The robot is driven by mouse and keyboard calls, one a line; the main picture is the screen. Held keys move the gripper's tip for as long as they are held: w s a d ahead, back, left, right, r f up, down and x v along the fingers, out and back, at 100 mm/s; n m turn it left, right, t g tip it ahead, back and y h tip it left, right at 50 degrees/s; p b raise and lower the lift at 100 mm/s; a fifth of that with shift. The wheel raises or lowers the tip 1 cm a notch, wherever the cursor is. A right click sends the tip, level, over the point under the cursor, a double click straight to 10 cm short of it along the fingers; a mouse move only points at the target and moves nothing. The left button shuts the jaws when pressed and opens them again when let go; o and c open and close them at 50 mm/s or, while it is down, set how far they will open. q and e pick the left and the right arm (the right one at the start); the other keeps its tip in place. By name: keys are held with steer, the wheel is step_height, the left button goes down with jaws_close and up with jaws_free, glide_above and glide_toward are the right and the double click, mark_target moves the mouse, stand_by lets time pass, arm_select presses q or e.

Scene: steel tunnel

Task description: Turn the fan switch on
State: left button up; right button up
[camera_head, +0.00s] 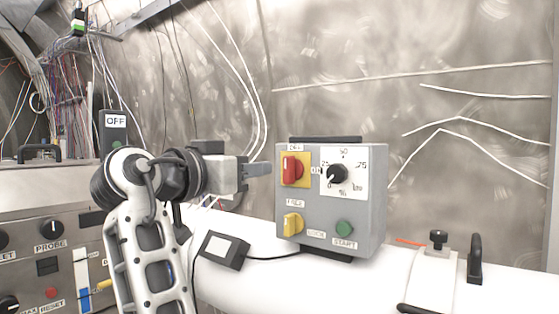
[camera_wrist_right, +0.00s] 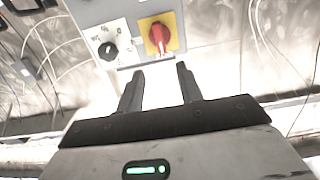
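A grey control box (camera_head: 375,200) has a red rotary switch (camera_head: 291,168) on a yellow plate, likely the fan switch. Its handle stands upright, under a label that reads OFF; ON is at its right. The switch also shows in the right wrist view (camera_wrist_right: 158,36), beyond my fingertips. My right gripper (camera_head: 262,169) points at the switch from the left, close to it. In the right wrist view my right gripper (camera_wrist_right: 159,77) has its two fingers apart with nothing between them. My left gripper is not in view.
A white pipe (camera_head: 270,285) runs below. A small black box (camera_head: 223,249) sits on it. A knobbed panel (camera_head: 60,255) stands at left.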

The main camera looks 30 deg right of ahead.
mark_target(285, 164)
steer(key=p+x, duration=0.2)
steer(key=x, duration=0.8)
steer(key=shift+w, duration=0.15)
jaws_close()
